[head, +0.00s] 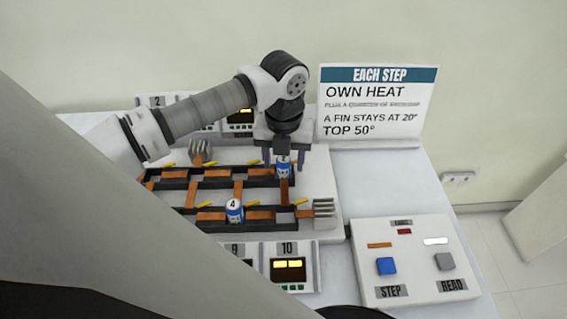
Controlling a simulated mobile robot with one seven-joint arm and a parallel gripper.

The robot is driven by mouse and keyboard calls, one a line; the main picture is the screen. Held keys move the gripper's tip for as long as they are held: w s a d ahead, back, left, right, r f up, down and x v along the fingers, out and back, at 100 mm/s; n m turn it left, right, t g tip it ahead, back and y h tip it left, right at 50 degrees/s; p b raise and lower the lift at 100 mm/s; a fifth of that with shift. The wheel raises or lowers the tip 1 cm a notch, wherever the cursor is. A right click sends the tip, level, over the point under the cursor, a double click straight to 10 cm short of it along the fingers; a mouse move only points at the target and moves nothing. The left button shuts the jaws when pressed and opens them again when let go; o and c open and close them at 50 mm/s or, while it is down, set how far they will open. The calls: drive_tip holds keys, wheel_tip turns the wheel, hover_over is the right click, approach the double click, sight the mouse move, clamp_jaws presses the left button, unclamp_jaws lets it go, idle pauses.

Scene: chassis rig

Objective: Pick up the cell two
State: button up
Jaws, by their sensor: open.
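Cell two (283,171) is a small blue and white cylinder with a dark mark on top that I cannot read surely. It stands upright at the back right of the chassis frame of dark rails and copper-coloured bars (261,215). My gripper (286,158) points down over this cell, its jaws open. One finger shows on each side of the cell's top in the picture; I cannot tell whether they touch it. Cell four (234,212), blue and white with a "4" on top, stands nearer the front of the frame.
A white sign (376,105) stands at the back right. A panel with STEP and READ buttons (415,262) lies at the front right. Metal fins (323,207) stick up at the frame's right end. A display marked 10 (289,270) sits in front. My arm hides part of the back.

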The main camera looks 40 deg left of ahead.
drive_tip(key=shift+f, duration=0.35)
drive_tip(key=c, duration=1.1)
drive_tip(key=shift+r, duration=0.1)
